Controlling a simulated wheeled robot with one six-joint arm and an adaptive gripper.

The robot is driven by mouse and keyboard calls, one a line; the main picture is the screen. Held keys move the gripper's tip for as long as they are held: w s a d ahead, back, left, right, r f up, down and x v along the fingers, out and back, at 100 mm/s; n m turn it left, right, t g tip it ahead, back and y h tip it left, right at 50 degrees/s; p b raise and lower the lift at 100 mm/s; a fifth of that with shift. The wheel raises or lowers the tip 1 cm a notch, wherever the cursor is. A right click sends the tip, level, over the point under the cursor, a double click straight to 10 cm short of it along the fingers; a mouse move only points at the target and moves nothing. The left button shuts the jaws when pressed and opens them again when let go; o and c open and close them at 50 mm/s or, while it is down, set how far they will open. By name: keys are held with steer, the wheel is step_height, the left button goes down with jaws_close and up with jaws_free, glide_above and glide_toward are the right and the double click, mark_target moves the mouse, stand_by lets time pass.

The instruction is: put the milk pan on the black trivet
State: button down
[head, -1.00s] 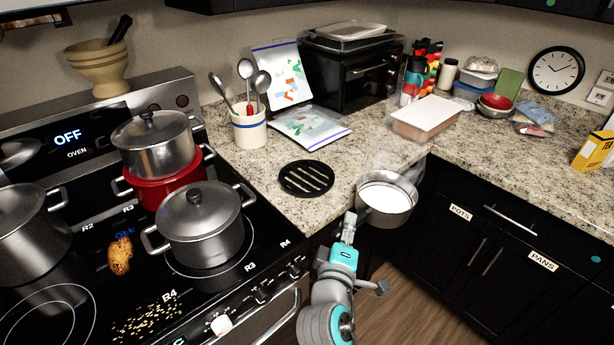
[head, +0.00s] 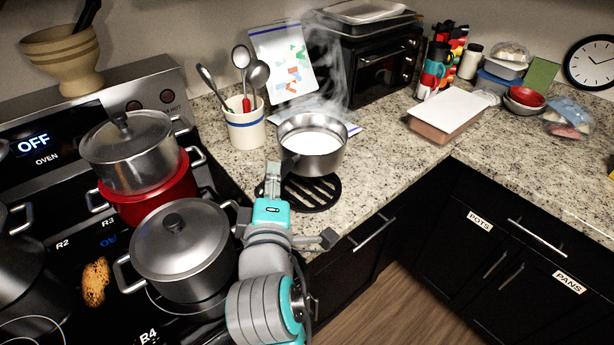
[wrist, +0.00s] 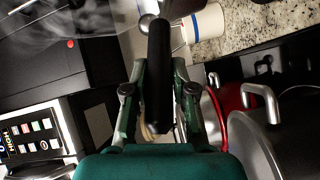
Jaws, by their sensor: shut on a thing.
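The milk pan (head: 312,160) is a small steel pan with white liquid inside, and steam rises from it. It looks level and appears above the far part of the black trivet (head: 318,194); I cannot tell its exact height. The trivet is round and slatted and lies on the granite counter right of the stove, its near part showing. My gripper (head: 273,172) is shut on the pan's dark handle, at the pan's near left. In the wrist view the handle (wrist: 159,75) stands between the two fingers, and steam shows at upper left.
A utensil crock (head: 246,128) stands left of the pan. A bag lies partly behind the pan. The stove holds a grey lidded pot (head: 182,250) and a steel pot (head: 130,155) stacked on a red pot (head: 145,200). A toaster oven (head: 375,65) stands behind. Counter right of the trivet is clear.

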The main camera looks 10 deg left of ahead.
step_height(320, 180, down, 10)
steer(key=shift+a+r, duration=0.15)
steer(key=shift+r, duration=0.05)
stand_by(0.4)
steer(key=shift+f, duration=0.1)
steer(key=c, duration=1)
jaws_free()
steer(key=shift+f, duration=0.1)
steer(key=shift+o, duration=0.2)
steer(key=v, duration=1.2)
